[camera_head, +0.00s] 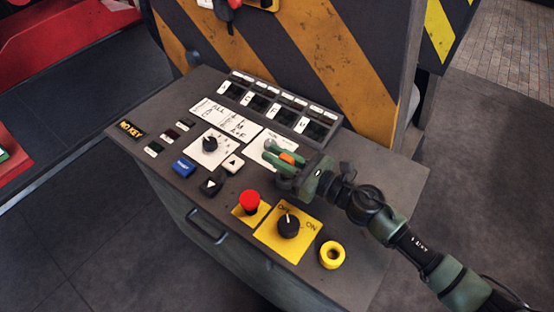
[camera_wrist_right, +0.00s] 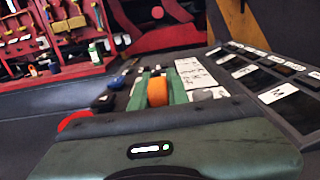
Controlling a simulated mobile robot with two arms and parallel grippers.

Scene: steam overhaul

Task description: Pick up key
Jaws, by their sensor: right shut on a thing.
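My right gripper (camera_head: 269,151) reaches in from the right over the control panel, with its green fingers shut on a small orange piece, which looks like the key (camera_head: 287,158). In the right wrist view the orange key (camera_wrist_right: 157,92) sits between the green fingers of the right gripper (camera_wrist_right: 154,72). Its lower part is hidden, so I cannot tell whether it still touches the panel or a lock. A white dial plate (camera_head: 266,143) lies just under the fingertips. My left gripper is not in view.
The grey console (camera_head: 375,190) carries a red emergency button (camera_head: 250,201), a black OFF/ON knob (camera_head: 289,226), a yellow ring (camera_head: 332,255) and a black dial (camera_head: 210,144). A row of labelled slots (camera_head: 285,105) lines its back edge. A striped yellow-black machine wall (camera_head: 325,50) rises behind.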

